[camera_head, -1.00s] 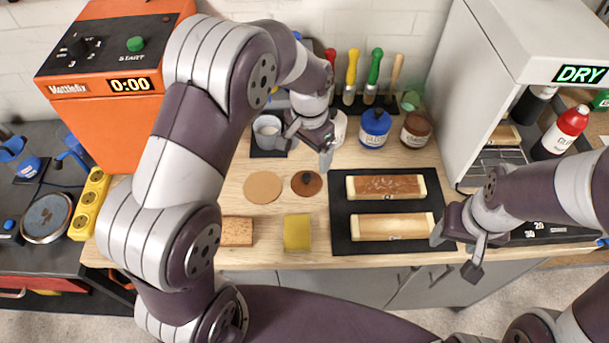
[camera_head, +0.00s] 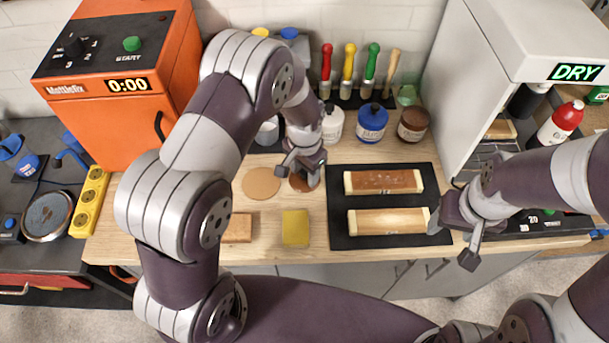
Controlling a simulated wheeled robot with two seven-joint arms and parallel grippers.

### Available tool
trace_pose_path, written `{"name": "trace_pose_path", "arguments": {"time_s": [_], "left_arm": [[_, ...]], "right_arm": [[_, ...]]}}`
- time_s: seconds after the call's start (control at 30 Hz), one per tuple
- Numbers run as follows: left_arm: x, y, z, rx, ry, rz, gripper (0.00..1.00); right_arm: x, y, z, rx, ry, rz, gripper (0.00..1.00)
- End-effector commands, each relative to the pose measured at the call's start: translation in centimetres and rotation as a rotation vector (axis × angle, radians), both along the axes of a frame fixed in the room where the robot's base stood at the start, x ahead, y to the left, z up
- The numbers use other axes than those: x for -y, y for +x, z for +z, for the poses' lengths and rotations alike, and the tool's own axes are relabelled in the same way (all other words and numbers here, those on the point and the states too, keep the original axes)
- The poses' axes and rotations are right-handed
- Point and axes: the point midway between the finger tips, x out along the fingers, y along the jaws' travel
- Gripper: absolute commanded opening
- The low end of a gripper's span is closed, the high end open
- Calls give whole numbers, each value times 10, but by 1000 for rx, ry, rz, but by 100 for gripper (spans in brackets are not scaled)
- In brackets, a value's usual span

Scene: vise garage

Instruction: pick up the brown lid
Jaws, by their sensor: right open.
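The brown lid (camera_head: 301,185) is a small round disc lying on the wooden bench; only part of its brown surface shows. My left gripper (camera_head: 300,174) is directly over it, pointing down with its fingers apart, and covers the lid's dark knob. I cannot tell whether the fingers touch the knob. My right gripper (camera_head: 453,237) is open and empty at the front right corner of the black mat, away from the lid.
A tan disc (camera_head: 261,183) lies just left of the lid. A yellow sponge (camera_head: 295,228) and brown block (camera_head: 238,228) are in front. The black mat (camera_head: 386,203) holds two wooden pieces. White, blue (camera_head: 371,123) and brown (camera_head: 413,124) jars stand behind.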

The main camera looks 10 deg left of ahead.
Motion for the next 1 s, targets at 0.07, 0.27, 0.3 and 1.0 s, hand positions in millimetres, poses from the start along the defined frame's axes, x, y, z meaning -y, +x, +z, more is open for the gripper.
{"name": "trace_pose_path", "arguments": {"time_s": [0.07,0.27,0.3,1.0], "left_arm": [[0,-3,-3,-9,2,0,14],[-1,-5,-5,-14,2,0,0],[-1,-5,-5,-14,2,0,0],[46,-14,63,-7,2,-7,0]], "right_arm": [[0,0,-1,0,0,0,61],[0,0,-1,0,0,0,61],[0,0,-1,0,0,0,61],[0,0,-20,0,0,0,61]]}}
